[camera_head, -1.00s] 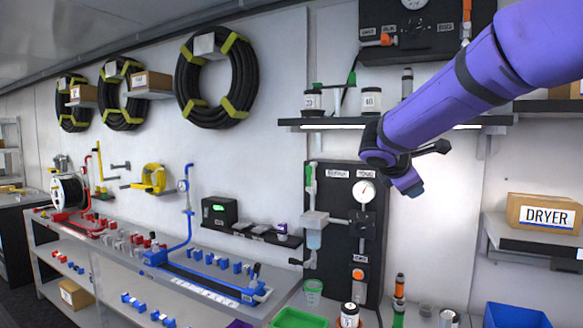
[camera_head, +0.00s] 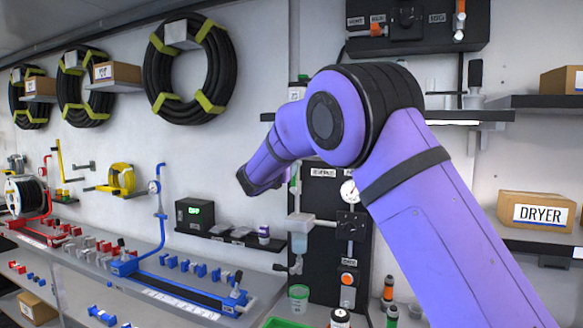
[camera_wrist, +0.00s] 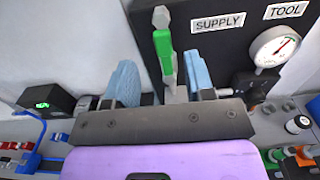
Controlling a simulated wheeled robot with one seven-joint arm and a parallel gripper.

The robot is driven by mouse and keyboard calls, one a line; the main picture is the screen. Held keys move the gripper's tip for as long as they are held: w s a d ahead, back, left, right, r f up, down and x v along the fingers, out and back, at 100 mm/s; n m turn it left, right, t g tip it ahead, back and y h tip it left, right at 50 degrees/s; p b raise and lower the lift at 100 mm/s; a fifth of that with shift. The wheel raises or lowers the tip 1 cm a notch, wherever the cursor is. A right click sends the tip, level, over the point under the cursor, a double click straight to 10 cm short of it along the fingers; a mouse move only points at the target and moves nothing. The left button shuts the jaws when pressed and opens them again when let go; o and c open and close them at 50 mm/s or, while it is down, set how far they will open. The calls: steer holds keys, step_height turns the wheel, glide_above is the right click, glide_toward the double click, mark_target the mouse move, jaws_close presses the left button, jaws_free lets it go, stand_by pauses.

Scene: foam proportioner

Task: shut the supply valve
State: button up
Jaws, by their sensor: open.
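The supply valve has a green lever (camera_wrist: 163,50) standing upright with a pale tip, below and left of the SUPPLY label (camera_wrist: 217,22) in the wrist view. My gripper (camera_wrist: 160,82) is open, with one blue-padded finger to each side of the lever. A gap shows between the lever and each finger; I cannot tell how far the fingertips are from it in depth. The lower part of the valve is hidden behind my gripper. In the head view a bit of the green lever (camera_head: 294,184) shows beside my arm, and my fingers are hidden.
The dark panel (camera_head: 325,262) carries a gauge (camera_head: 349,192), also in the wrist view (camera_wrist: 275,46), just right of the valve. A small black box with a green display (camera_head: 195,213) sits left. A clear cup (camera_head: 298,298) and bottles stand below the panel.

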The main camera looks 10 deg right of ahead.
steer(key=x, duration=0.7)
steer(key=shift+w+d, duration=0.15)
steer(key=shift+d, duration=0.05)
jaws_close()
